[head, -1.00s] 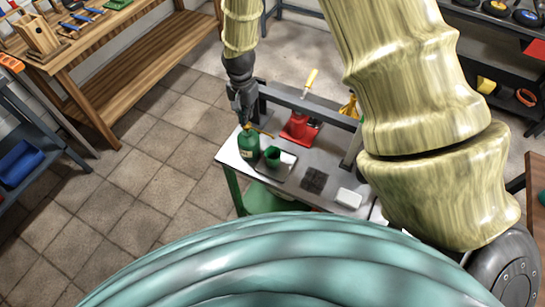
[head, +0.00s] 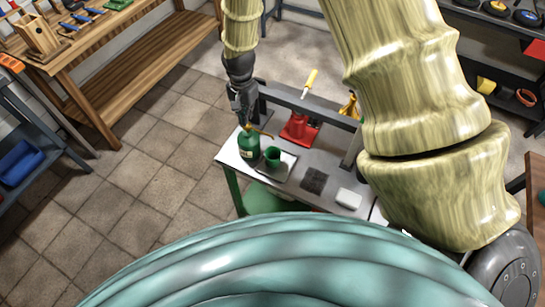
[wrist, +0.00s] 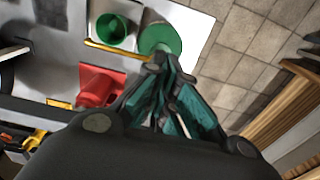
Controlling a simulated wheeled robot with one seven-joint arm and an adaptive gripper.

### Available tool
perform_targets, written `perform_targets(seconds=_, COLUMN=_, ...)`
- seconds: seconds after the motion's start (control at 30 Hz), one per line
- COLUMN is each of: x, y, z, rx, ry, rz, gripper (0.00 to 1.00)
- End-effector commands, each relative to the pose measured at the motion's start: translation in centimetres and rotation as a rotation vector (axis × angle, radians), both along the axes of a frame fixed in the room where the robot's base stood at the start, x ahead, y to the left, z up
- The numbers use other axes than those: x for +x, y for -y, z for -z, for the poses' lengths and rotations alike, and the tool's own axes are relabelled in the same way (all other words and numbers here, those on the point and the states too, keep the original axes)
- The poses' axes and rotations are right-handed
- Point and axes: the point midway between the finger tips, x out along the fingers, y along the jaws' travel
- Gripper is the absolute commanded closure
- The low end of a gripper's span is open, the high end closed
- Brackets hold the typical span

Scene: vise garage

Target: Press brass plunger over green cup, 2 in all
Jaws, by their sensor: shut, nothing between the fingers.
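The green pump bottle (head: 249,146) stands on the left end of the workbench, with a brass plunger and long spout (head: 262,133) on top. The wrist view also shows the cup (wrist: 113,28), the bottle (wrist: 158,40) and the spout (wrist: 108,49). My gripper (head: 246,122) is shut and empty, pointing down right above the plunger head. Its fingers (wrist: 166,72) hide the plunger top, so I cannot tell whether they touch it.
A red press or jack (head: 299,127) with a yellow handle stands behind the cup, near a dark rail. A dark mat (head: 314,180) and a white block (head: 349,198) lie to the right on the bench. Open tiled floor (head: 150,180) lies to the left.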

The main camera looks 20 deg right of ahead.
Motion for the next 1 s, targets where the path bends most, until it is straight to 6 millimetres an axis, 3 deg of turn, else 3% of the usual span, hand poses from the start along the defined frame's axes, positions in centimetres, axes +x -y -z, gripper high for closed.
perform_targets(seconds=1.0, x=0.0, y=0.0, z=2.4, rx=0.0, ry=0.0, rz=0.0, gripper=1.0)
